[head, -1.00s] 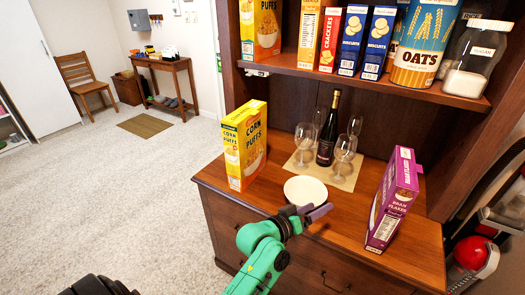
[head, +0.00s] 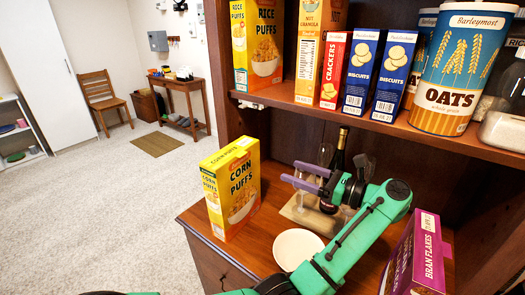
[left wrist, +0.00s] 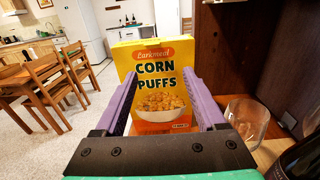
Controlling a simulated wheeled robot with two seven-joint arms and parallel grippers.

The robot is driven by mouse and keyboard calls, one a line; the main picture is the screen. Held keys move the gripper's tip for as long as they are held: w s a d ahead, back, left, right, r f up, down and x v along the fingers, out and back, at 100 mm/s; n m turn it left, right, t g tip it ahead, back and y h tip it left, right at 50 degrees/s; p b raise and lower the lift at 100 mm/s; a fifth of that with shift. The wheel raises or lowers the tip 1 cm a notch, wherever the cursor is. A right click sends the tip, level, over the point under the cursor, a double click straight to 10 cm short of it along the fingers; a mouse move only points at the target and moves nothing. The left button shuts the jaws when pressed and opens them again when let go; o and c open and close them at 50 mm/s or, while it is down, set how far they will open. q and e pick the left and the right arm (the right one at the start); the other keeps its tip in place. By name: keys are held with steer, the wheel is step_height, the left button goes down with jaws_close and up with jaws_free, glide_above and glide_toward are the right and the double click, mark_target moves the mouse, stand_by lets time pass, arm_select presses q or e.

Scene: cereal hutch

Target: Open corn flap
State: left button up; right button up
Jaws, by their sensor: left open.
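The yellow Corn Puffs box (head: 232,190) stands upright on the left end of the wooden counter. Its top looks flat and closed, with the top flap (head: 231,154) lying down. The box also shows face-on in the left wrist view (left wrist: 158,88). My left gripper (head: 290,171) is open and empty, with purple fingers pointing left toward the box. It is to the right of the box and apart from it. In the left wrist view the two fingers (left wrist: 161,82) frame the box front on either side. My right gripper is not in view.
A white plate (head: 297,249) lies on the counter. A dark bottle (head: 339,160) and glasses stand behind my left arm, partly hidden. A purple Bran Flakes box (head: 418,255) stands at right. The shelf (head: 290,103) above carries several cereal, cracker and oats packages.

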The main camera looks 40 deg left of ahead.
arm_select(q)
steer(key=s+a+r+p, duration=0.2)
steer(key=s+a, duration=0.1)
steer(key=a, duration=0.1)
steer(key=p, duration=0.3)
glide_toward(233, 151)
steer(key=a, duration=0.4)
steer(key=shift+s+a+f, duration=0.1)
steer(key=shift+a, duration=0.05)
steer(key=shift+c, duration=0.9)
jaws_close()
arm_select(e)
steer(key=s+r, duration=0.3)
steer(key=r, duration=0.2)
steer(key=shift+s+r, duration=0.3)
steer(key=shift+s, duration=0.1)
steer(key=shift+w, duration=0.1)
